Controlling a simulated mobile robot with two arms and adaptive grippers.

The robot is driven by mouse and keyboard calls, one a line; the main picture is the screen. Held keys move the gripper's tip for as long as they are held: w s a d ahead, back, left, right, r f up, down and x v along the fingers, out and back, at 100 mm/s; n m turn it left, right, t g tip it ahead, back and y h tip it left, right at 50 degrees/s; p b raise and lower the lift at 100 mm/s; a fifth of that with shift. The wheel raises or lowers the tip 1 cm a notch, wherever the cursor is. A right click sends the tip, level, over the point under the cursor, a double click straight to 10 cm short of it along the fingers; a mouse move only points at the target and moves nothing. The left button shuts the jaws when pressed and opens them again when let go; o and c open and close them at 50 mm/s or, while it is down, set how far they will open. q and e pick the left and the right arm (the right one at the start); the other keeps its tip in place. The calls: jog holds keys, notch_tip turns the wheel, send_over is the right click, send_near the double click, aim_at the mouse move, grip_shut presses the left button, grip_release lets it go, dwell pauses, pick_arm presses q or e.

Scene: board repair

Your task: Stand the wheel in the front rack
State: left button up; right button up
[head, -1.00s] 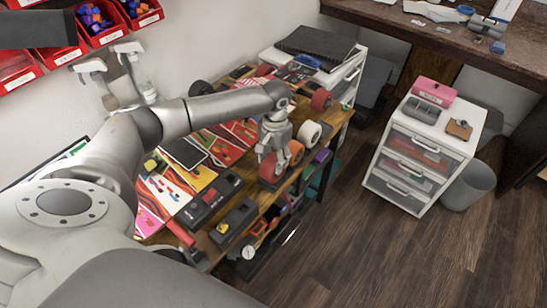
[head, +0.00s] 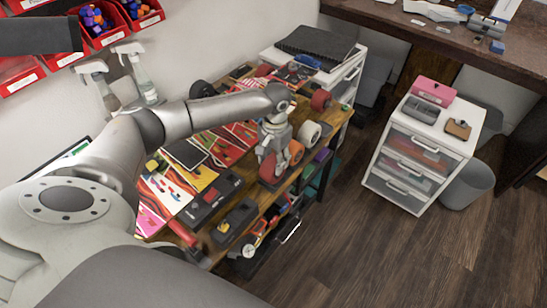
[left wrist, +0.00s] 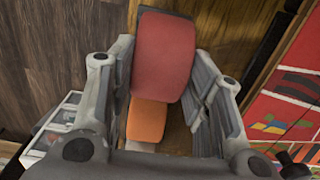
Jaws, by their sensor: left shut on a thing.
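My left gripper (head: 272,160) is shut on a red wheel (head: 269,175) at the right-hand edge of the wooden table. In the left wrist view the wheel (left wrist: 166,55) sits between both fingers, its wide tread facing the camera. An orange wheel (head: 297,151) stands just beyond it; an orange face (left wrist: 147,120) also shows between the fingers. The gripper hides most of the front rack, and I cannot tell whether the red wheel touches it. My right gripper is not in view.
A white wheel (head: 309,133) and another red wheel (head: 321,100) stand farther along the table edge. Dark tool trays (head: 212,196) and colourful printed boards (head: 160,206) lie nearer. A white drawer unit (head: 424,145) stands apart on the right, with open floor between.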

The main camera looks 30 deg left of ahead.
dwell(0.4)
pick_arm(q)
jog(key=shift+f+p, duration=0.25)
jog(key=shift+p, duration=0.15)
jog(key=o, duration=1.1)
jog(key=shift+c, duration=1.4)
